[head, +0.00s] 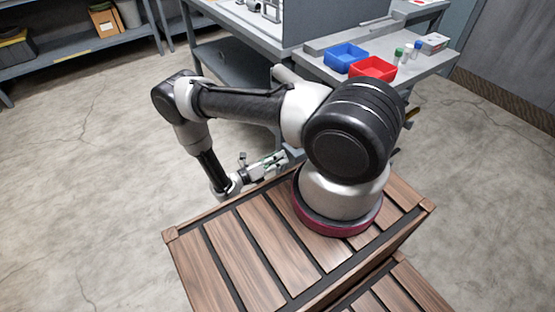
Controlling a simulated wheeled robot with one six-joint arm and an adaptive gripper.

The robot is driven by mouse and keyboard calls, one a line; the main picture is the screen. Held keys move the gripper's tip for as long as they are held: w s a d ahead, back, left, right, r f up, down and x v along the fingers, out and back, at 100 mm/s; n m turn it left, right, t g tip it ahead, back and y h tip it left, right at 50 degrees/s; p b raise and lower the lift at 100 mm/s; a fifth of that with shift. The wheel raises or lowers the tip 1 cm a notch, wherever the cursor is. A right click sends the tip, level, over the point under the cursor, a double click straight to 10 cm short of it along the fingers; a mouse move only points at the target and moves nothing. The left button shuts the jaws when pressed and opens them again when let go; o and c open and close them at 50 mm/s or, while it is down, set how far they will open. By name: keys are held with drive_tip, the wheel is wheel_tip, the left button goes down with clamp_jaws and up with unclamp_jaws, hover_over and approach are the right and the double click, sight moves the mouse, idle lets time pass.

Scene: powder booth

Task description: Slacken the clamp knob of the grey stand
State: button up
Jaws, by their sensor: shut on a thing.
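My gripper (271,163) is small in the head view, low beside the front of the work table and just past the far edge of my slatted wooden deck. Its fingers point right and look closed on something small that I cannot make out. A pale grey and dark fixture (262,9) stands on the table top, cut off by the top edge of the view. I cannot tell whether it is the grey stand. No clamp knob can be made out.
A blue bin (346,56), a red bin (372,69), small bottles (408,50) and a white box (434,42) stand on the right side bench. Shelves (75,55) stand upper left. The left floor is clear.

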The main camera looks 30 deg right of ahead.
drive_tip(key=n, duration=0.5)
drive_tip(key=shift+w+f+n, duration=0.1)
drive_tip(key=shift+n, duration=0.2)
drive_tip(key=n, duration=0.5)
drive_tip(key=shift+f+n, duration=0.1)
drive_tip(key=shift+n, duration=0.2)
drive_tip(key=o, duration=1)
drive_tip(key=shift+o, duration=0.2)
drive_tip(key=a, duration=1.2)
drive_tip(key=shift+s, duration=0.25)
